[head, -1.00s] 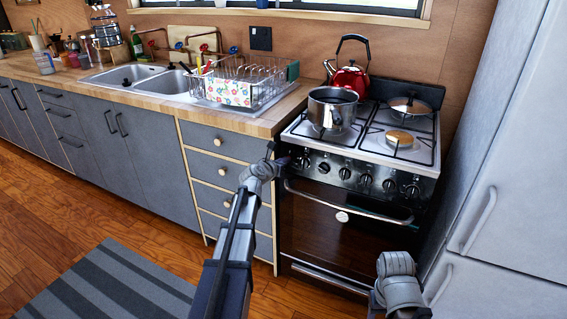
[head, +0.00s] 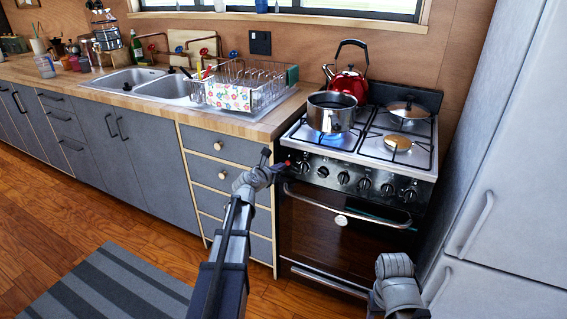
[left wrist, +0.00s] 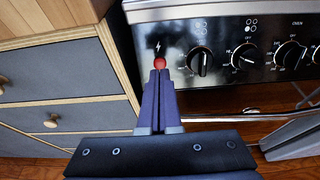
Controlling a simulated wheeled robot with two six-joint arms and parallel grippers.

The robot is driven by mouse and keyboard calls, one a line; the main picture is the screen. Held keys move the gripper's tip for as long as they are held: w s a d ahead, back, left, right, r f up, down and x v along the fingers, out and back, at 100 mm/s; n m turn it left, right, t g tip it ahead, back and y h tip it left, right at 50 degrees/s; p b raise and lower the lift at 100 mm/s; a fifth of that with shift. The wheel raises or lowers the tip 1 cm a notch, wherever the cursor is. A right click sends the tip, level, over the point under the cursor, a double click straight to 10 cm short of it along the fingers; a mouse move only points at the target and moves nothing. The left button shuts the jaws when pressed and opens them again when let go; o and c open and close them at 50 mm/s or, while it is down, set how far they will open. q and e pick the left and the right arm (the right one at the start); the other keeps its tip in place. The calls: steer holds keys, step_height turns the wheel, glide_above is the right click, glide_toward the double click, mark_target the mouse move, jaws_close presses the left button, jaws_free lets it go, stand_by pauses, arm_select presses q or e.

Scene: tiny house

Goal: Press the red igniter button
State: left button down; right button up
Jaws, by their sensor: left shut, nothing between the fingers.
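The red igniter button (left wrist: 159,62) sits at the left end of the stove's black front panel, under a lightning mark. It also shows as a small red spot in the head view (head: 288,163). My left gripper (left wrist: 160,75) is shut and empty, its fingertips pointing at the button and just below it in the left wrist view. I cannot tell whether they touch it. In the head view the left gripper (head: 279,168) is just left of the button. A blue flame (head: 334,138) burns under the steel pot.
The steel pot (head: 332,112) stands on the front left burner and a red kettle (head: 349,83) behind it. Several black knobs (left wrist: 200,62) line the panel right of the button. Grey drawers (left wrist: 55,72) are close on the left, the fridge (head: 497,170) on the right.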

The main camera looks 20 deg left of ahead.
arm_select(q)
steer(key=p+v, duration=0.2)
steer(key=v, duration=0.7)
steer(key=shift+s, duration=0.25)
steer(key=shift+d, duration=0.1)
steer(key=s+d+m+g+h+p, duration=0.1)
steer(key=s+d+m+g+p, duration=0.25)
steer(key=d+m, duration=0.4)
steer(key=s+d+m+g+h+p, duration=0.2)
steer(key=d+m+p, duration=0.2)
steer(key=d+m, duration=0.3)
steer(key=s+d+m+g+h+p, duration=0.1)
steer(key=s+d+m+g+p, duration=0.15)
steer(key=d+m, duration=0.5)
steer(key=s+d+r+m+g+y+p, duration=0.2)
steer(key=s+d+m+g+y+p, duration=0.1)
steer(key=s+m, duration=0.5)
steer(key=s+d+r+m+g+y+p, duration=0.2)
steer(key=s+d+m+g+y+p, duration=0.1)
steer(key=s+d+m+p, duration=0.2)
steer(key=s+m+p, duration=0.2)
steer(key=s+m, duration=0.1)
steer(key=m, duration=0.1)
steer(key=shift+s+d+r+g, duration=0.2)
steer(key=shift+d+r+g, duration=0.05)
steer(key=shift+r+g, duration=0.15)
